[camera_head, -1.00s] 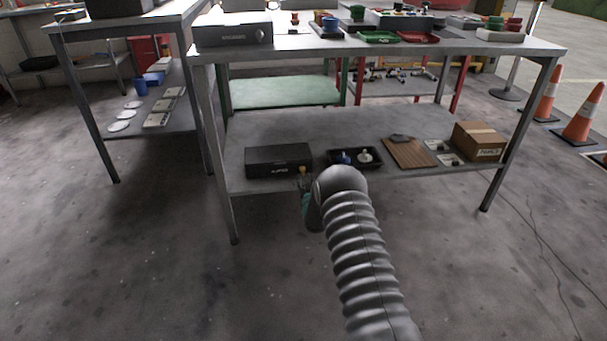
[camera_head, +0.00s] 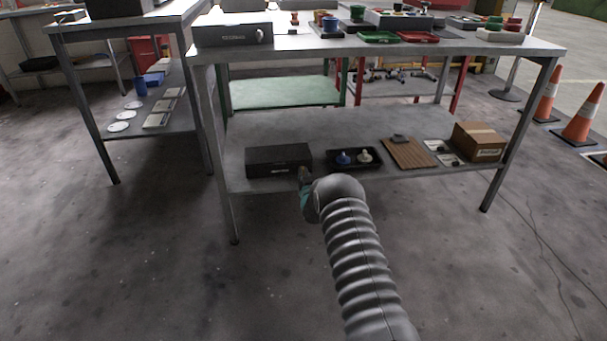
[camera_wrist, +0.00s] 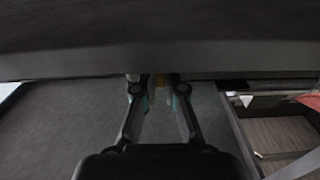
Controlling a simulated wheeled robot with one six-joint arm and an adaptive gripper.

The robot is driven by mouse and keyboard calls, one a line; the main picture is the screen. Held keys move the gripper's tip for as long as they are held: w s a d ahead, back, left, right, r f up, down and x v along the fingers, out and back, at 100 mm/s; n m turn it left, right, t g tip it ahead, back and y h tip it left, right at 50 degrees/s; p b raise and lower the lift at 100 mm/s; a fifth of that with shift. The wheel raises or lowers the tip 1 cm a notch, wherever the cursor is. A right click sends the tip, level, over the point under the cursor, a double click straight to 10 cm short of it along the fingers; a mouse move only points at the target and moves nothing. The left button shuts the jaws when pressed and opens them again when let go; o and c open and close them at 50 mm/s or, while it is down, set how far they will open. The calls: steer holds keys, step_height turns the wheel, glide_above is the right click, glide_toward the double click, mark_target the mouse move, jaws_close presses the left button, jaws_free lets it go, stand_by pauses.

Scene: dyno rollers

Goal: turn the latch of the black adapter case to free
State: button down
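The black adapter case (camera_head: 265,161) sits on the lower shelf of the bench, at its left front. In the wrist view a dark face (camera_wrist: 70,62), likely the case's, fills the top. My gripper (camera_head: 304,174) is at the right front corner of this case. In the wrist view my gripper's two fingertips (camera_wrist: 159,84) point at the dark face, close together. My gripper hides the latch in the head view.
A black tray (camera_head: 334,166) with a blue and a white piece stands right of the case. A slatted brown board (camera_head: 408,154) and a cardboard box (camera_head: 478,142) are farther right. The shelf behind the case is bare.

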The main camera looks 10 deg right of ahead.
steer(key=shift+w+r+b, duration=0.1)
steer(key=shift+b, duration=0.4)
steer(key=m+b, duration=0.3)
steer(key=b, duration=0.1)
steer(key=m+b, duration=0.2)
steer(key=m, duration=0.2)
steer(key=shift+d+r+m+b, duration=0.1)
steer(key=shift+r+m+b, duration=0.05)
steer(key=shift+m+b, duration=0.2)
steer(key=m, duration=1)
steer(key=shift+d, duration=0.1)
steer(key=shift+m, duration=0.25)
steer(key=c, duration=1.3)
jaws_free()
steer(key=shift+o, duration=0.2)
